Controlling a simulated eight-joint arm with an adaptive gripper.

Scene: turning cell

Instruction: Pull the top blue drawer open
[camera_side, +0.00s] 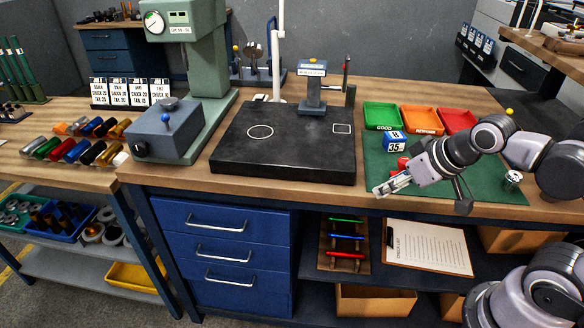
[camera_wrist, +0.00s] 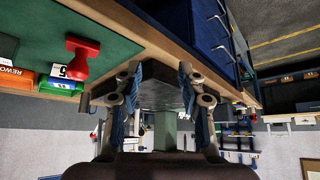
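The top blue drawer (camera_side: 180,218) is the uppermost in a stack of blue drawers under the bench, left of centre in the side view. Its silver bar handle (camera_side: 216,226) faces front, and its front looks flush with those below. My gripper (camera_side: 378,190) is right of the drawers, above the bench's front edge by the green mat, well apart from the handle. In the wrist view my gripper (camera_wrist: 158,82) has its two fingers spread with nothing held between them. Blue drawer fronts (camera_wrist: 205,45) with handles show at upper right there; I cannot tell which is the top one.
The wooden bench edge (camera_side: 260,187) runs above the drawers. A black plate (camera_side: 285,150) sits on the bench above them. A red stamp (camera_wrist: 82,58) stands on the green mat (camera_side: 470,190) close to my gripper. A clipboard (camera_side: 428,247) lies on a shelf below.

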